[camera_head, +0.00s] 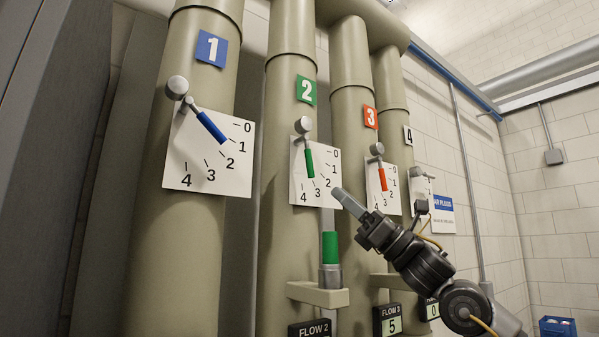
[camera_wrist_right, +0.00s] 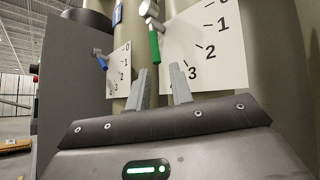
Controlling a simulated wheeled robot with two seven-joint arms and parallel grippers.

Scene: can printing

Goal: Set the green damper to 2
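The green damper's lever (camera_head: 309,160) hangs from a grey pivot knob on pipe 2, in front of a white dial (camera_head: 298,184) marked 0 to 4. The lever points steeply down, close to the 3 mark. It also shows in the right wrist view as a green handle (camera_wrist_right: 154,46), above the gap between my fingers. My right gripper (camera_head: 346,198) is just below and right of the dial, apart from the lever. In the wrist view the two fingers of this right gripper (camera_wrist_right: 162,88) stand apart with nothing between them. My left gripper is not in view.
A red lever (camera_head: 382,178) on pipe 3 hangs downward, partly near my arm. A green float (camera_head: 330,246) sits in a tube above the FLOW 2 box (camera_head: 310,329). The FLOW 3 display (camera_head: 391,324) reads 5.

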